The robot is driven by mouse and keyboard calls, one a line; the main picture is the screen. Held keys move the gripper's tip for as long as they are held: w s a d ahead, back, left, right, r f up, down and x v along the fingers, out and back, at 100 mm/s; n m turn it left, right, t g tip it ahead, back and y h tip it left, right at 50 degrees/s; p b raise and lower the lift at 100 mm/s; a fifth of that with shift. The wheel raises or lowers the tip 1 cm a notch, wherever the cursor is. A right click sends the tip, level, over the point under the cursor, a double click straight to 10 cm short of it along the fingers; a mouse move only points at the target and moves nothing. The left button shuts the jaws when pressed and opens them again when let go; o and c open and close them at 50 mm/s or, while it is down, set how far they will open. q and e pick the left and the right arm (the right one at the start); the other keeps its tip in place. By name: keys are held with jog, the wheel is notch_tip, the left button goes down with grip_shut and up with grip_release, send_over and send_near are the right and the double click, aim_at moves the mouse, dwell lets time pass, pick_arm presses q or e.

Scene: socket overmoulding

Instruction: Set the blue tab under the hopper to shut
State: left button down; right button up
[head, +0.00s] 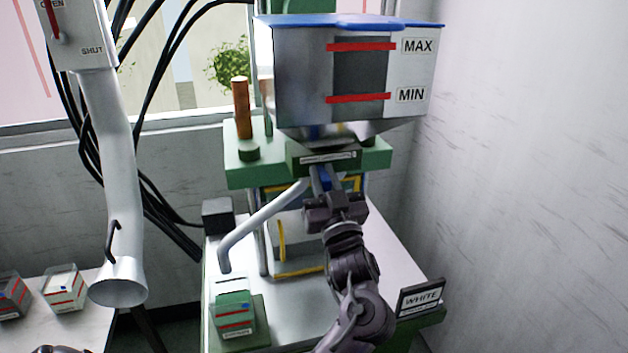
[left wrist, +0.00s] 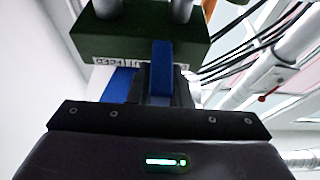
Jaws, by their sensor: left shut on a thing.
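The hopper (head: 300,85) is a grey metal bin with a blue lid, a dark window and red MAX and MIN bars. Under it is a green block (head: 295,158) with a white label strip; the block also shows in the left wrist view (left wrist: 140,38), where "FEED" is partly readable. The blue tab (head: 326,178) hangs below the block and shows upright in the left wrist view (left wrist: 161,68). My left gripper (head: 320,182) reaches up from below and is shut on the tab. Its fingers partly hide the tab. My right gripper is not in view.
A bent grey pipe (head: 262,225) runs left of my arm. A white hose (head: 112,170) hangs at left. A wall is close at right.

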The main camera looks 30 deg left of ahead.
pick_arm(q)
jog(key=shift+w+d, duration=0.8)
jog(key=shift+w, duration=0.15)
jog(key=shift+s+a, duration=0.1)
jog(key=c, duration=1.6)
grip_release()
jog(key=shift+o, duration=1.4)
